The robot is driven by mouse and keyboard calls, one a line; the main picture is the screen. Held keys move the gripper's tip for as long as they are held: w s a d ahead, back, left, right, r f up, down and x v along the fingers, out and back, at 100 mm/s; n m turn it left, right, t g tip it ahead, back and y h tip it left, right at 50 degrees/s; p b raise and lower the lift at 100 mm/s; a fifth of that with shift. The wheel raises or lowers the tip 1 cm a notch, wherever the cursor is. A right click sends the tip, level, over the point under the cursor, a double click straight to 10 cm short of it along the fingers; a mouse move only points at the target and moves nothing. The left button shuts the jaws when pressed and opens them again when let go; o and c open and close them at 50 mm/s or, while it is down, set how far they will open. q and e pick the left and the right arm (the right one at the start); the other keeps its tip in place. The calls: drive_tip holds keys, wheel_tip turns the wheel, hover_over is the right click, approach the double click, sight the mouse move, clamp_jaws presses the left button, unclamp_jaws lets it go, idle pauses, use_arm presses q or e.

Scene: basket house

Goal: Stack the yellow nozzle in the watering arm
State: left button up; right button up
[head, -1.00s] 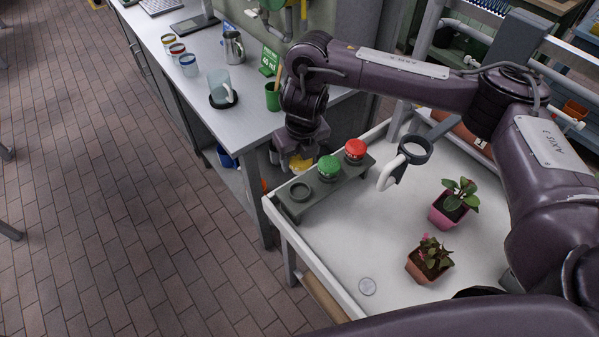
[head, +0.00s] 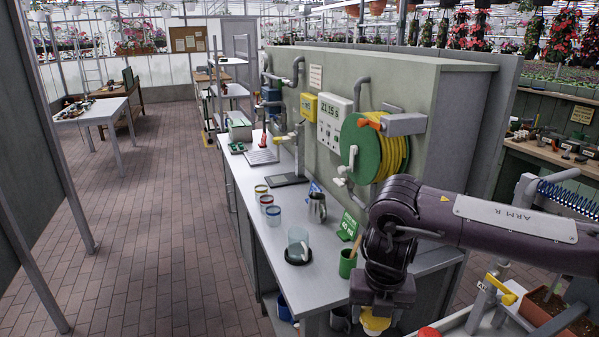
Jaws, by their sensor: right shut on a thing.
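My right gripper (head: 382,304) points down over the near end of the workbench. It is shut on the yellow nozzle (head: 375,323), which shows just below the fingers near the bottom edge of the head view. The top of the red nozzle (head: 428,332) peeks in at the bottom edge, right of the yellow one. The watering arm and the nozzle rack are below the picture and out of view. My left gripper is not in view.
The grey workbench (head: 262,248) holds a clear mug (head: 297,240) on a dark base, a green cup (head: 347,263), a metal jug (head: 317,207) and several banded cups. A green hose reel (head: 362,150) hangs on the panel. A planter (head: 548,305) stands lower right.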

sight(387, 321)
drive_tip(key=m, duration=0.4)
drive_tip(key=shift+s+d+f+h, duration=0.15)
drive_tip(key=shift+s+d+h, duration=0.05)
drive_tip(key=shift+s+h, duration=0.1)
drive_tip(key=m, duration=0.4)
drive_tip(key=shift+s+d+f+g+b, duration=0.15)
drive_tip(key=shift+s+d+g+b, duration=0.1)
drive_tip(key=shift+g+b, duration=0.1)
drive_tip(key=m, duration=0.4)
drive_tip(key=shift+s+d+f+m+h, duration=0.2)
drive_tip(key=shift+s+m+h, duration=0.1)
drive_tip(key=shift+m, duration=0.1)
drive_tip(key=m, duration=0.2)
drive_tip(key=m+g, duration=0.1)
drive_tip(key=m, duration=0.1)
drive_tip(key=shift+s+d+f+b, duration=0.15)
drive_tip(key=shift+s+d+b, duration=0.1)
drive_tip(key=shift+s+b, duration=0.1)
drive_tip(key=m, duration=0.5)
drive_tip(key=s+d+m+y+b, duration=0.1)
drive_tip(key=m, duration=0.5)
drive_tip(key=s+f+m+g, duration=0.1)
drive_tip(key=m, duration=0.5)
drive_tip(key=shift+s+d, duration=0.15)
drive_tip(key=shift+d, duration=0.25)
drive_tip(key=shift+s, duration=0.1)
